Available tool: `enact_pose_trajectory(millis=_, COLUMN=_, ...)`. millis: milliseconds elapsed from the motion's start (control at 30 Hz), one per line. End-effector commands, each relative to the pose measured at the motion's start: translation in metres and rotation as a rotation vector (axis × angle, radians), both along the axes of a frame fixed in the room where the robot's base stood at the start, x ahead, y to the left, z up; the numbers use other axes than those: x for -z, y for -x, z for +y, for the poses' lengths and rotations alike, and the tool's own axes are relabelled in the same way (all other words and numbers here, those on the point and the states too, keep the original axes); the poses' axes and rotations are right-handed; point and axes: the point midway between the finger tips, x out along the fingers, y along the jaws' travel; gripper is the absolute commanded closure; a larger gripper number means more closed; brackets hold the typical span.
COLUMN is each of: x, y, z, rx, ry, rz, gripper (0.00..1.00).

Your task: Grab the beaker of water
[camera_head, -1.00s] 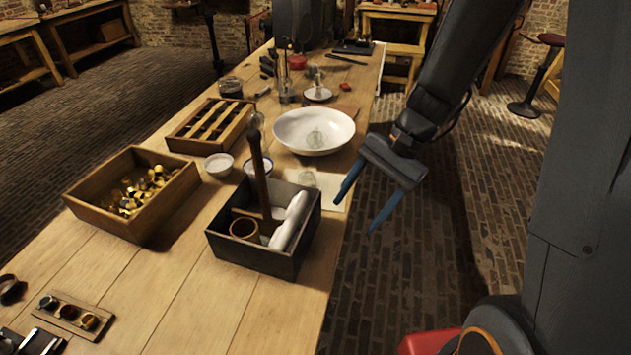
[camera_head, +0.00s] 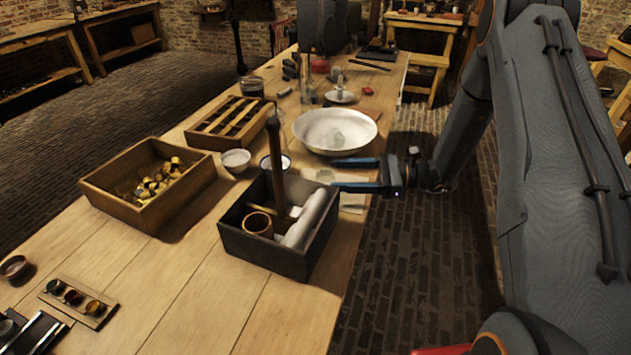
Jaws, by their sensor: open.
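A small clear glass vessel (camera_head: 324,175), which looks like the beaker, stands on the table between the white bowl and the dark wooden box. It is faint, and I cannot make out its water level. My gripper (camera_head: 336,174) reaches in from the right over the table edge, with its two blue fingers pointing left. The fingers are apart, one on the far side and one on the near side, with their tips at the glass. I cannot tell whether they touch it.
The dark box (camera_head: 235,236) with an upright handle, a cup and a white roll stands close in front. The white bowl (camera_head: 308,141) is just behind. Small white dishes (camera_head: 236,161) and wooden trays (camera_head: 187,202) lie left. The table's front middle is clear.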

Motion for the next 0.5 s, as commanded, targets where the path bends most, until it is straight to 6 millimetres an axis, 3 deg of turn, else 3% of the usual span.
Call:
enact_pose_trajectory(millis=200, x=0.006, y=-0.005, z=-0.001, rx=0.009, ry=-0.067, rz=0.019, gripper=0.36)
enact_pose_trajectory(millis=500, x=0.005, y=-0.009, z=0.025, rx=0.008, ry=-0.068, rz=0.018, gripper=0.36)
